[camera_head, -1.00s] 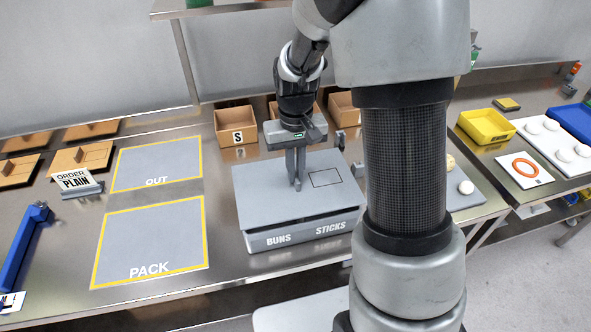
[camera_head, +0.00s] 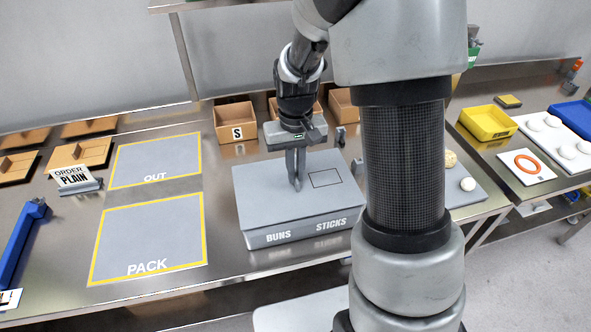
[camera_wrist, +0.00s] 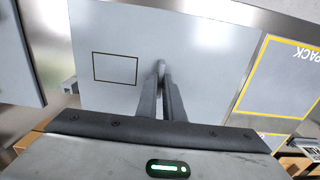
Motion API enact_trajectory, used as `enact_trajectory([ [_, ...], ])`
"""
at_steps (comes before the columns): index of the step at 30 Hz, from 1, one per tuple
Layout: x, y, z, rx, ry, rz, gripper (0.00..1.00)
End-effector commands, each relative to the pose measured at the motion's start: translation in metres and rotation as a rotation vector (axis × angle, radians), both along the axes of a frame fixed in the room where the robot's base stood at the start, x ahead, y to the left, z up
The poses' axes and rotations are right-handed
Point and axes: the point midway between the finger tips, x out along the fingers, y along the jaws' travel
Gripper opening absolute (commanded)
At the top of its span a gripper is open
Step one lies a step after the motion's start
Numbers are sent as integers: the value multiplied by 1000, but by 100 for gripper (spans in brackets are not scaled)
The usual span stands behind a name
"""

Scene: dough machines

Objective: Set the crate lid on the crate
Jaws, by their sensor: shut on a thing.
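The grey crate (camera_head: 270,238) stands on the steel table, with "BUNS" and "STICKS" on its front wall. The flat grey crate lid (camera_head: 262,197), with a small dark outlined rectangle, lies over the top of the crate, level and with no clear gap along the front. My gripper (camera_head: 297,184) points down at the middle of the lid and is shut on its handle, which the fingers mostly hide. In the wrist view the lid (camera_wrist: 205,60) fills the area under my fingers (camera_wrist: 161,72). The crate's inside is hidden.
The yellow-edged PACK mat (camera_head: 150,240) and OUT mat (camera_head: 155,163) lie left of the crate, empty. A cardboard box marked S (camera_head: 237,136) and other boxes stand behind. An order sign (camera_head: 72,178) stands at left. A grey board with pale balls (camera_head: 468,184) lies at right.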

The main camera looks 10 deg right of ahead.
Motion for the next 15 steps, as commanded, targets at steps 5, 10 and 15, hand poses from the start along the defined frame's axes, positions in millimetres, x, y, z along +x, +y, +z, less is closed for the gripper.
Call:
enact_trajectory([
  [5,0,0,-4,0,0,0,0],
  [10,0,0,-8,0,0,0,0],
  [15,0,0,-11,0,0,0,0],
])
